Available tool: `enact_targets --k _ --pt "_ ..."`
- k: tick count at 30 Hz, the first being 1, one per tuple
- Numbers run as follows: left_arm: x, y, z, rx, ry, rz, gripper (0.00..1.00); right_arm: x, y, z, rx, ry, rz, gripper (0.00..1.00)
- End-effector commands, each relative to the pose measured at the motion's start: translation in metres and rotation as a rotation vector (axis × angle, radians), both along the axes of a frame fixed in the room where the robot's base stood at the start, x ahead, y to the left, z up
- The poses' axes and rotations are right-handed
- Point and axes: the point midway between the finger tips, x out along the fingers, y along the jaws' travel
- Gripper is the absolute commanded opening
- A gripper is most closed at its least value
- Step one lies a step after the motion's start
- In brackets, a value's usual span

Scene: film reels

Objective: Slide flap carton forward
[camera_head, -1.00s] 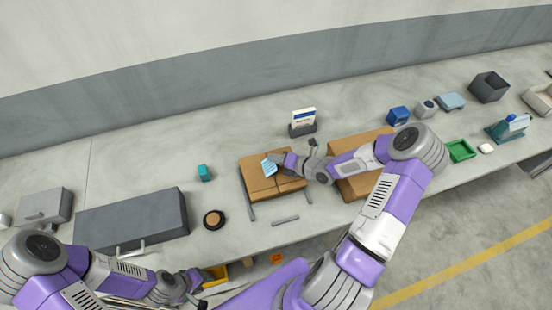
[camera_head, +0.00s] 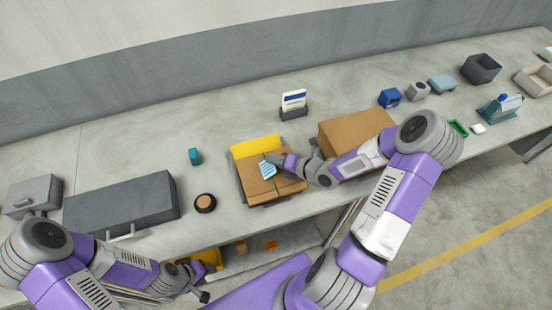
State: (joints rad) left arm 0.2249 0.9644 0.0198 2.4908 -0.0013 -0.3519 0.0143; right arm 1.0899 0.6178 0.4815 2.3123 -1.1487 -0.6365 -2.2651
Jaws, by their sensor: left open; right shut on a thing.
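A larger brown box (camera_head: 350,128) stands right behind my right arm. A card holder (camera_head: 293,112) stands behind.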

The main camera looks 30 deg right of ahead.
Motion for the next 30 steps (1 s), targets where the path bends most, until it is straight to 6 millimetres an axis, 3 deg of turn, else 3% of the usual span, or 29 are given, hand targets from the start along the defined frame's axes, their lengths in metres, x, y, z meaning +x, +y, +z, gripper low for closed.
enact_targets --k 8,9,14,23,30 --pt "0.0 0.0 0.0 0.0 0.0 0.0 0.43 -0.001 0.001 0.0 0.0 0.001 0.001 0.0" --pt "0.0 0.0 0.0 0.0 0.0 0.0 0.43 0.0 0.001 0.0 0.0 0.001 0.001 0.11" --pt "0.0 0.0 0.0 0.0 0.0 0.0 0.43 0.0 0.0 0.0 0.0 0.001 0.001 0.35" --pt "0.0 0.0 0.0 0.0 0.0 0.0 0.43 -0.003 -0.002 0.001 -0.002 0.002 -0.001 0.36" --pt "0.0 0.0 0.004 0.0 0.0 0.0 0.43 -0.031 -0.018 0.016 -0.006 0.0 -0.003 0.36"
